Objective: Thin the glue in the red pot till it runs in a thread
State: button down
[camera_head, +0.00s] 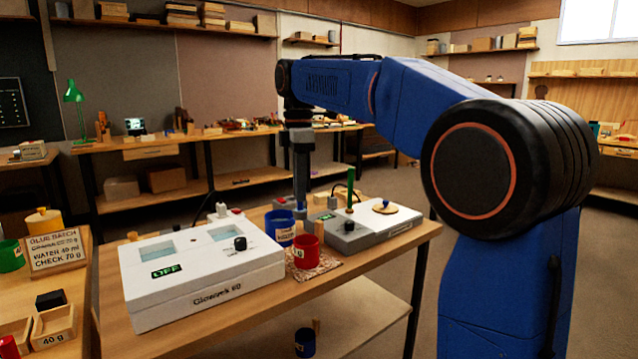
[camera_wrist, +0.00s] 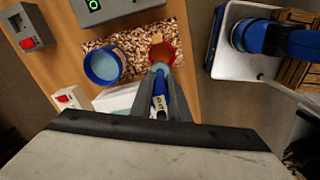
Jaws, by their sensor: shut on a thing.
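The red pot (camera_head: 306,254) stands upright on a speckled mat on the bench; the wrist view shows it from above (camera_wrist: 173,52), with something tan inside. A blue pot (camera_head: 279,229) stands next to it, holding light-blue liquid in the wrist view (camera_wrist: 103,66). My gripper (camera_head: 301,208) points down, its tips over or beside the red pot's rim; I cannot tell if they touch it. It is shut on a slim blue thing with a pale label (camera_wrist: 160,103), seen between the fingers and partly hidden. The glue's thickness cannot be seen.
A white glue warmer (camera_head: 205,290) reading OFF stands on the left. A grey device (camera_head: 372,236) with a green stick and a yellowish disc is on the right. A batch card (camera_head: 56,250) stands on the left table. Small switch boxes sit behind the pots.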

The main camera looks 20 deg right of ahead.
aim_at(302, 209)
jog(key=shift+s+f, duration=0.15)
jog(key=shift+f, duration=0.05)
jog(key=shift+d+f, duration=0.2)
jog(key=shift+f, duration=1.45)
jog(key=shift+s+d+f+t+y, duration=0.1)
jog(key=shift+d+f+y, duration=0.5)
jog(key=shift+y, duration=1.1)
jog(key=shift+w+d+f+t+y, duration=0.1)
jog(key=shift+d+f+y, duration=0.15)
jog(key=shift+d+y, duration=1.05)
jog(key=shift+s+d+f+t+y, duration=0.1)
jog(key=shift+d+f+y, duration=0.3)
jog(key=shift+y, duration=1.7)
